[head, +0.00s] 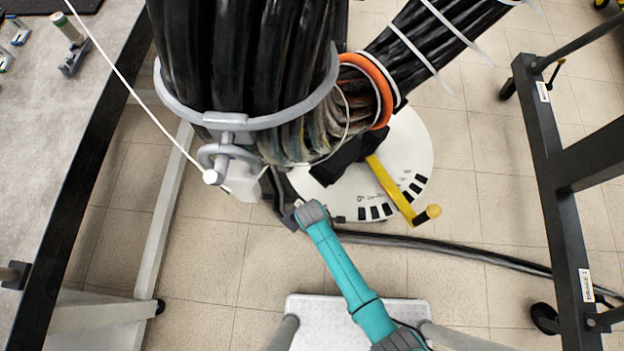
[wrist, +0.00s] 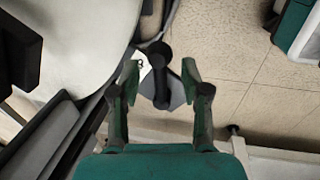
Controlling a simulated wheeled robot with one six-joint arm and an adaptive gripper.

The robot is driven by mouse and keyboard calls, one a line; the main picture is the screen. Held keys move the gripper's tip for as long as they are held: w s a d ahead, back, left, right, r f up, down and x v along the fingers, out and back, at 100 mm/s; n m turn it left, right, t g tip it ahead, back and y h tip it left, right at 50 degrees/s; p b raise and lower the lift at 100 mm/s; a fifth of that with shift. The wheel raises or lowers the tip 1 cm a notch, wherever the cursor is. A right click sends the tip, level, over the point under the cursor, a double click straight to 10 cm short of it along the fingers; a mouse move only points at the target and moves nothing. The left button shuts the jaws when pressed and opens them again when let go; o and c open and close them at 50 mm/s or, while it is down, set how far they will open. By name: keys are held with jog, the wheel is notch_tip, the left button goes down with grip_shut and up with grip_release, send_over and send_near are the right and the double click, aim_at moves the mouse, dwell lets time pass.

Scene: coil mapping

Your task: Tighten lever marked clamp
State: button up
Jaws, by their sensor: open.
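My gripper (wrist: 159,75) is open in the wrist view, with its two green-tipped fingers apart. A dark lever (wrist: 161,72) with rounded ends shows between the fingertips, with a gap on either side. I cannot tell its depth, and no clamp marking is readable on it. A yellow lever (head: 390,189) with a round knob lies over a white marked disc (head: 420,145), right of my arm's end.
A thick black cable bundle (head: 240,60) in a grey ring (head: 245,122) hangs just above my arm's end. A grey table (head: 50,120) stands on the left and a dark frame (head: 545,170) on the right. A black cable (head: 450,250) crosses the tiled floor.

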jog(key=shift+w+f, duration=0.1)
jog(key=shift+f, duration=0.6)
grip_shut()
jog(key=s+a+m+g+h, duration=0.1)
jog(key=s+a+m, duration=0.5)
jog(key=m, duration=1)
jog(key=shift+s+g+h, duration=0.2)
jog(key=shift+g+h, duration=0.2)
jog(key=shift+h, duration=0.2)
